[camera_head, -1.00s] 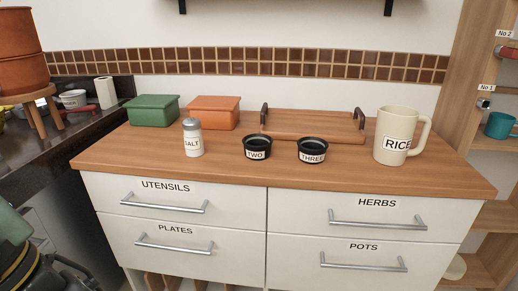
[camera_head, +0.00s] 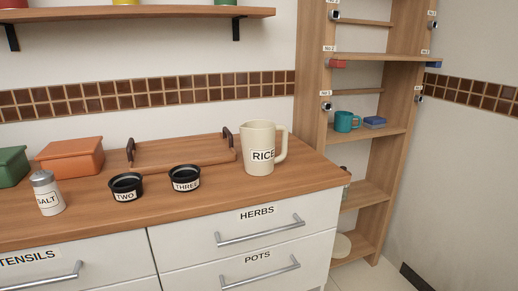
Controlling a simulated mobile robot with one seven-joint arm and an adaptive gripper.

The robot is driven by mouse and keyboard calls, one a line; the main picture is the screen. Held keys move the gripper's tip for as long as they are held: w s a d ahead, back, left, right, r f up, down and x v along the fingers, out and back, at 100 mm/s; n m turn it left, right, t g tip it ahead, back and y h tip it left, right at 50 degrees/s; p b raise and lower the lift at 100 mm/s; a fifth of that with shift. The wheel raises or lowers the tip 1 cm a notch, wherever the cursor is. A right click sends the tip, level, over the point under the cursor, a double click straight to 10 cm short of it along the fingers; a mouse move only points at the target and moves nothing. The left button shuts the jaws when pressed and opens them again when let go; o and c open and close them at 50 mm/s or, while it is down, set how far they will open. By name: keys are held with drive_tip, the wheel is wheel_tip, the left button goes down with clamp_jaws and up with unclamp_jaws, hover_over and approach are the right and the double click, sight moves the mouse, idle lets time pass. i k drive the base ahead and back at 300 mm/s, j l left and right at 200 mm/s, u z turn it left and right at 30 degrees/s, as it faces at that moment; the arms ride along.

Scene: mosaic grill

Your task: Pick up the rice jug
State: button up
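The rice jug (camera_head: 258,137) is a cream, upright jug with a RICE label on its front and a handle on its right side. It stands on the wooden counter (camera_head: 225,187) near the right end. My gripper is not in view.
Black bowls labelled TWO (camera_head: 125,187) and THREE (camera_head: 184,178) stand left of the jug. A wooden tray (camera_head: 185,156) lies behind them. A salt shaker (camera_head: 47,193) and orange box (camera_head: 72,158) are further left. A wooden shelf unit (camera_head: 372,190) stands to the right, with a teal mug (camera_head: 346,121).

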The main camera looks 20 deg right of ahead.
sight(257, 136)
drive_tip(key=l+u, duration=0.15)
drive_tip(key=u, duration=0.3)
drive_tip(key=l+u, duration=0.15)
drive_tip(key=u, duration=0.25)
drive_tip(key=l+u, duration=0.2)
drive_tip(key=l, duration=0.2)
drive_tip(key=k+l+u, duration=0.1)
drive_tip(key=l+u, duration=0.15)
drive_tip(key=k+l+u, duration=0.2)
drive_tip(key=l, duration=0.3)
drive_tip(key=k+l, duration=0.1)
drive_tip(key=l, duration=0.3)
drive_tip(key=k+l+u, duration=0.1)
drive_tip(key=l, duration=0.3)
drive_tip(key=k+l, duration=0.15)
drive_tip(key=l, duration=0.25)
drive_tip(key=k+l, duration=0.15)
drive_tip(key=l, duration=0.2)
drive_tip(key=k+l+u, duration=0.1)
drive_tip(key=l, duration=0.3)
drive_tip(key=k+l, duration=0.15)
drive_tip(key=l, duration=0.25)
